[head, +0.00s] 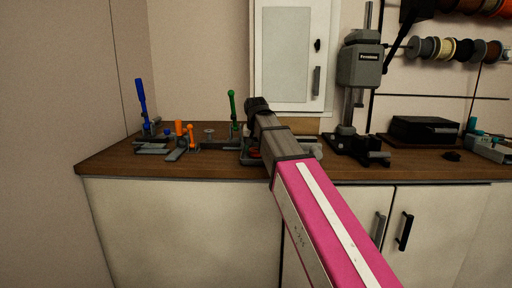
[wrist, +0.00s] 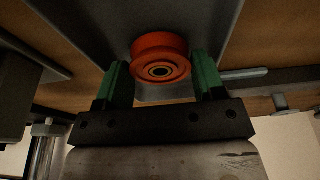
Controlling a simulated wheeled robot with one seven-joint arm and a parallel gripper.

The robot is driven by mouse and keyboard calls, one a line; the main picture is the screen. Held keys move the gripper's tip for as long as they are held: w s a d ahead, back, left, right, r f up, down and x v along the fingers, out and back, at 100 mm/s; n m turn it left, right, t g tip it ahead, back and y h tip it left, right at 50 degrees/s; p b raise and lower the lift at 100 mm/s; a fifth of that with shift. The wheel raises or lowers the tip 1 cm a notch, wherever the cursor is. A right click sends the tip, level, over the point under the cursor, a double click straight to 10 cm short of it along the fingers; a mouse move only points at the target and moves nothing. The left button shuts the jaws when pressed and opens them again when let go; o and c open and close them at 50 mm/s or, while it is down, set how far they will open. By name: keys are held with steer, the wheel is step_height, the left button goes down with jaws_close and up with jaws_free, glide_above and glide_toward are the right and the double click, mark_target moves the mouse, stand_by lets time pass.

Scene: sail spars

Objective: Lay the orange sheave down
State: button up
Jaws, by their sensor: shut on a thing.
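The orange sheave (wrist: 160,58) is a grooved wheel with a dark-ringed centre hole. In the wrist view it sits between the green fingers of my gripper (wrist: 161,70), which is shut on it. A grey surface (wrist: 188,20) lies behind the sheave; I cannot tell whether they touch. In the head view a small orange-red patch (head: 254,154), likely the sheave, shows beside my arm, low over the worktop. My arm hides most of the gripper there.
On the wooden worktop (head: 330,172), left of my arm, stand fixtures with a blue handle (head: 141,95), orange posts (head: 180,130) and a green handle (head: 233,106). A drill press (head: 361,75) and a black box (head: 424,129) stand right. Spools hang above.

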steer(key=shift+f, duration=0.3)
steer(key=o, duration=0.9)
steer(key=shift+c, duration=0.6)
steer(key=shift+r, duration=0.1)
steer(key=shift+w+v, duration=0.25)
steer(key=shift+v, duration=0.8)
steer(key=shift+w+v, duration=0.25)
steer(key=shift+v, duration=0.8)
steer(key=shift+w+v, duration=0.25)
steer(key=shift+v, duration=0.8)
steer(key=shift+r, duration=0.4)
